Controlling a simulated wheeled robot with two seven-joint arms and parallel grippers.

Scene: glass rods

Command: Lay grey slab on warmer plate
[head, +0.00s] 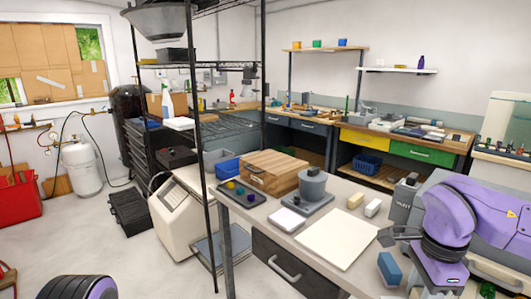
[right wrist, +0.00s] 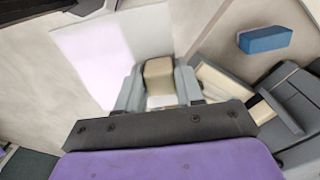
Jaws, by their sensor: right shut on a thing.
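My right gripper (head: 386,237) reaches in from the right over the worktable. In the right wrist view its jaws (right wrist: 159,92) are shut on a small tan block (right wrist: 158,72), gripped between the two grey fingers. In the head view the held block is too small to make out. A pale square plate (head: 338,238) lies flat on the table left of the gripper. A grey flat-based device (head: 307,205) with a round grey pot stands behind it. I cannot tell for certain which thing is the grey slab or the warmer plate. My left gripper is out of view.
A blue block (head: 390,268) lies near my right gripper. A beige block (head: 355,200) and a white block (head: 372,208) stand behind the pale plate. A small white slab (head: 286,219), a wooden box (head: 262,172) and a black shelf post (head: 203,150) are further left.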

